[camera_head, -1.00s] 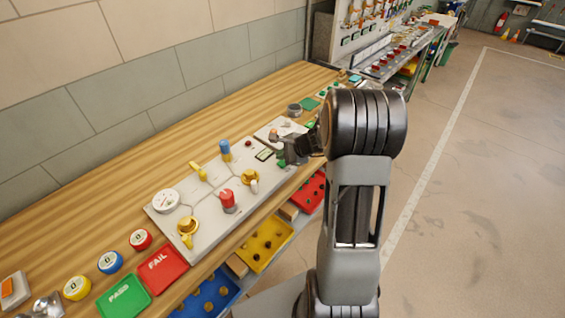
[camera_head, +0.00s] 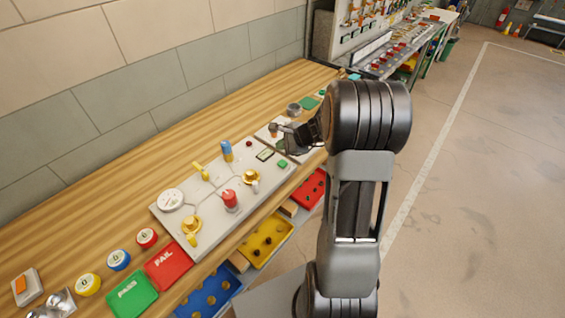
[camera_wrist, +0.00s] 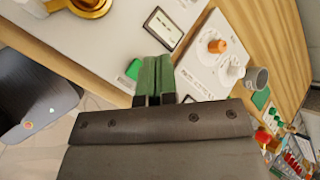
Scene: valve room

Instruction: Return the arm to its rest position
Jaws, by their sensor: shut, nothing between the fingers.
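My gripper (camera_head: 277,130) is over the far end of the white valve panel (camera_head: 170,220) on the wooden bench, at the left of my upright arm. In the wrist view its fingers (camera_wrist: 153,75) are together with nothing between them. They point over the panel near a green button (camera_wrist: 134,69) and a small display (camera_wrist: 163,29). The panel carries yellow valve handles (camera_head: 250,177), a red knob (camera_head: 230,200), a blue-topped lever (camera_head: 226,150) and a white dial (camera_head: 171,199).
Green PASS (camera_head: 132,296) and red FAIL (camera_head: 168,264) pads lie at the near end of the bench. A yellow bin (camera_head: 266,242), a blue bin (camera_head: 208,296) and a red bin (camera_head: 309,187) sit below its front edge. Open floor (camera_head: 475,200) lies to the right.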

